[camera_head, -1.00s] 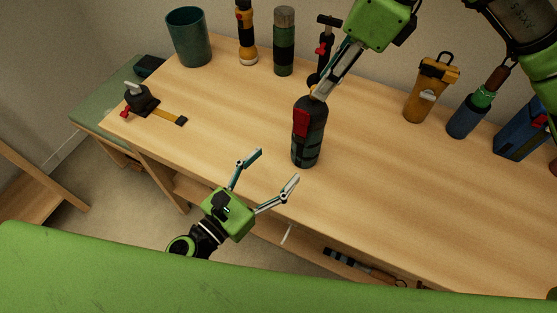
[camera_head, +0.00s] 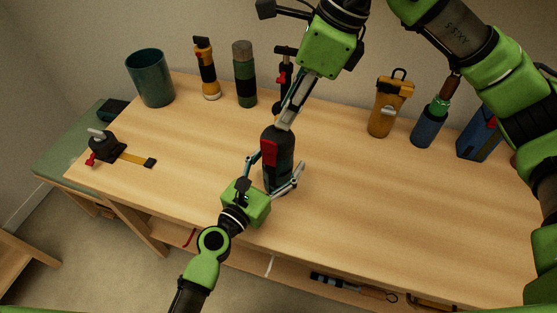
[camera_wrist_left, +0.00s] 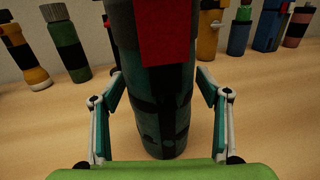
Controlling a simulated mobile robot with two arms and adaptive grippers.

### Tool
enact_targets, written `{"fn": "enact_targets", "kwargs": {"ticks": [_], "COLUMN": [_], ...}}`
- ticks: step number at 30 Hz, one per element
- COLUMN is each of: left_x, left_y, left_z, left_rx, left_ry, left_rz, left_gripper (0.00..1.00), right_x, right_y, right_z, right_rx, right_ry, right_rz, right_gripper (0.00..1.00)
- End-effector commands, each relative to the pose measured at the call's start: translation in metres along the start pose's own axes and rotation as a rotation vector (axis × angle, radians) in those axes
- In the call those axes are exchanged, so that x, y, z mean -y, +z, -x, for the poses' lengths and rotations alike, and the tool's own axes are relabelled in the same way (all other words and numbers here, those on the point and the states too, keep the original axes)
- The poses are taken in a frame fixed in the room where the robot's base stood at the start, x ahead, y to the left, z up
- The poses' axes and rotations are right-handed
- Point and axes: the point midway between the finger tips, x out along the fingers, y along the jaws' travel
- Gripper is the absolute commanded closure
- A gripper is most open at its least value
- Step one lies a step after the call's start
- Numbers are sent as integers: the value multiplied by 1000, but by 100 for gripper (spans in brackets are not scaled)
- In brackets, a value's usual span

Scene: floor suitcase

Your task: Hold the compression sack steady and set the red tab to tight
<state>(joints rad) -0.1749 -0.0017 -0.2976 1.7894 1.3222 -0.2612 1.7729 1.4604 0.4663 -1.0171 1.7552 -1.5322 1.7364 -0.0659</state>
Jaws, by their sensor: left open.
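The compression sack (camera_head: 279,168) stands upright on the wooden workbench, dark with grey-green panels and a red tab (camera_head: 269,152) on its upper side. In the left wrist view the sack (camera_wrist_left: 152,80) fills the middle, with the red tab (camera_wrist_left: 165,35) at the top. My left gripper (camera_head: 277,160) is open, one finger on each side of the sack's lower part; gaps show beside it in the wrist view. My right gripper (camera_head: 285,122) reaches down to the sack's top. Its fingers are seen edge-on, so their closure and grip are unclear.
A teal bin (camera_head: 150,80), a flashlight (camera_head: 206,72), a dark green cylinder (camera_head: 244,76) and a yellow case (camera_head: 388,108) stand along the back. A black device with a yellow strap (camera_head: 134,159) lies at the left. The bench right of the sack is clear.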

Motion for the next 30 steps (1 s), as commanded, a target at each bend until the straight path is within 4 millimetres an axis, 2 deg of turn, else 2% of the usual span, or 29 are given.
{"fn": "enact_targets", "kwargs": {"ticks": [7, 8, 13, 14, 15, 19, 22, 26, 30], "left_x": [0, 0, 0, 0, 0, 0, 0, 0, 0], "left_y": [0, 0, 0, 0, 0, 0, 0, 0, 0], "left_z": [-1, -1, -1, -1, 0, 0, 0, 0, 0], "left_rx": [0, 0, 0, 0, 0, 0, 0, 0, 0], "left_ry": [0, 0, 0, 0, 0, 0, 0, 0, 0], "left_rz": [0, 0, 0, 0, 0, 0, 0, 0, 0], "left_gripper": [31, 36, 80, 82, 82, 82, 82, 82, 82], "right_x": [0, 0, 0, 0, 0, 0, -1, -2, -3], "right_y": [0, 0, 0, 0, 0, 2, 6, 15, 25], "right_z": [0, 0, 0, 0, 0, 0, 0, -2, -3], "right_rx": [0, 0, 0, 0, 0, -7, -26, -74, -140], "right_ry": [0, 0, 0, 0, 0, 2, 8, 26, 61], "right_rz": [0, 0, 0, 0, 0, 30, 120, 337, 626], "right_gripper": [72, 72, 72, 72, 67, 67, 67, 67, 67]}}
